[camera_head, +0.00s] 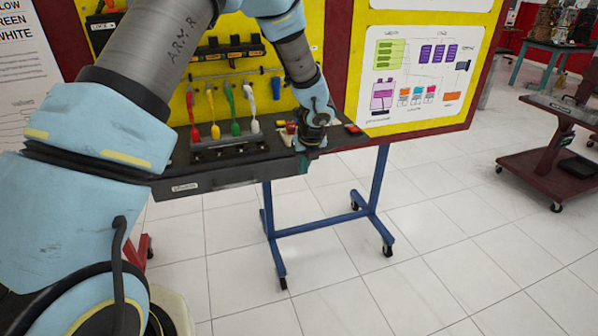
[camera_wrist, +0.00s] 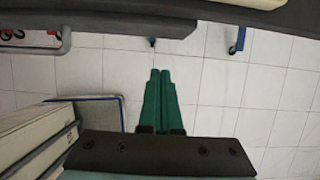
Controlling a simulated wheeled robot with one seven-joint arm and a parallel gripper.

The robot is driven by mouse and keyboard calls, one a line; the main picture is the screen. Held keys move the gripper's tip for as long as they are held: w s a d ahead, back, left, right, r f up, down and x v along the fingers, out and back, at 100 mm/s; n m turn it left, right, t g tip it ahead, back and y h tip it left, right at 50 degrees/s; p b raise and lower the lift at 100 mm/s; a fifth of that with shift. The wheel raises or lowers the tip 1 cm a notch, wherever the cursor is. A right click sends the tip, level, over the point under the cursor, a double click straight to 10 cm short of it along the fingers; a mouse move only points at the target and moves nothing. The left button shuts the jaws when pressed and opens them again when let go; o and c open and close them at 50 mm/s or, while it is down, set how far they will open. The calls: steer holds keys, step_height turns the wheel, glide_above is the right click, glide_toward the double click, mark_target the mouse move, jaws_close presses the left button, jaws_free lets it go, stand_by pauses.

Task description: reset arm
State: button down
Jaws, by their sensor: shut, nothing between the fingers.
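My arm reaches from the left across the head view, over the dark shelf of the trainer board (camera_head: 225,178). My gripper (camera_head: 304,163) hangs at the shelf's right part, mostly hidden behind my own wrist, with a bit of green showing. In the wrist view my gripper (camera_wrist: 160,72) has its two green fingers side by side, shut, with nothing between them. They point over white floor tiles below the shelf's edge (camera_wrist: 110,24).
Coloured levers (camera_head: 234,110) stand upright on the shelf. The board rests on a blue wheeled frame (camera_head: 320,228). A dark red cart (camera_head: 545,165) stands at the right. Tiled floor (camera_head: 420,260) between them is clear. A pale box-like thing (camera_wrist: 40,130) shows lower left in the wrist view.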

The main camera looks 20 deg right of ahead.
steer(key=v, duration=0.7)
steer(key=a+r+n+g+y, duration=0.1)
steer(key=a+r+n, duration=0.1)
steer(key=a+n, duration=0.75)
steer(key=a+r+n+g, duration=0.1)
steer(key=a+r+n, duration=0.1)
steer(key=a+n, duration=0.75)
steer(key=s+a+r+n, duration=0.1)
steer(key=s+a+n, duration=0.3)
steer(key=a+n, duration=0.4)
steer(key=s+a+n, duration=0.5)
steer(key=a+n, duration=0.4)
steer(key=a, duration=0.2)
steer(key=shift+r+g+h+b, duration=0.3)
steer(key=shift+r+g+b, duration=0.1)
